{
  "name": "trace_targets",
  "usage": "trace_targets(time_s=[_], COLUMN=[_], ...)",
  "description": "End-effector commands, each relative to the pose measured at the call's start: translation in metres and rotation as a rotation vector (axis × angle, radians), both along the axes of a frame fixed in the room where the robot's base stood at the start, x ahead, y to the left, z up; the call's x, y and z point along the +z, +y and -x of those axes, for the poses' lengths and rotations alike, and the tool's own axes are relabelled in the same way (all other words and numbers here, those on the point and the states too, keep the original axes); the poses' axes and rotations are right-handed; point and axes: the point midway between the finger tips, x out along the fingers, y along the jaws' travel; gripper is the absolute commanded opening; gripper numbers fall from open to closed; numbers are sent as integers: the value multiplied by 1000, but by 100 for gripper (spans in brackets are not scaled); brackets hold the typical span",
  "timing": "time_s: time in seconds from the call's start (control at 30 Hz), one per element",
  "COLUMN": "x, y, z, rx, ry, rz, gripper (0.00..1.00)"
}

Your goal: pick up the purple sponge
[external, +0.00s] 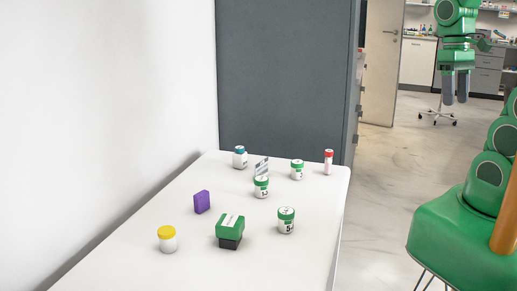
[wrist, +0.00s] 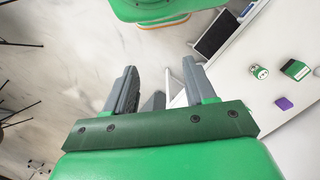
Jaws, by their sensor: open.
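The purple sponge (external: 202,202) stands on the white table (external: 125,262) on its left side, near the wall. It also shows in the wrist view at the right (wrist: 284,103), lying on the table top. My gripper (external: 456,100) is raised at the upper right of the external view, off to the right of the table and well away from the sponge. In the wrist view my gripper's two grey fingers (wrist: 160,85) are apart with nothing between them.
Near the sponge are a yellow-lidded jar (external: 167,239), a green and black box (external: 230,231) and a green-lidded jar (external: 286,220). Farther back stand several bottles and jars, including a red-capped tube (external: 328,161). A grey cabinet (external: 286,80) stands behind the table.

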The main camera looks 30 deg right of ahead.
Motion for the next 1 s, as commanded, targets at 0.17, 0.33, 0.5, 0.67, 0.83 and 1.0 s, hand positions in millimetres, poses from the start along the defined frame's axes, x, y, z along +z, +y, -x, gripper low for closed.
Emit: trace_targets(time_s=[0.17, 0.33, 0.5, 0.67, 0.83, 1.0], x=[0, 0, 2, 2, 1, -4], y=[0, 3, 18, 37, 58, 80], z=[0, -5, -28, -56, -86, -115], rx=[0, -7, -40, -85, -133, -181], ry=[0, 6, 24, 51, 79, 114], rz=[0, -8, -42, -84, -127, -169], gripper=[55, 55, 55, 55, 55, 55])
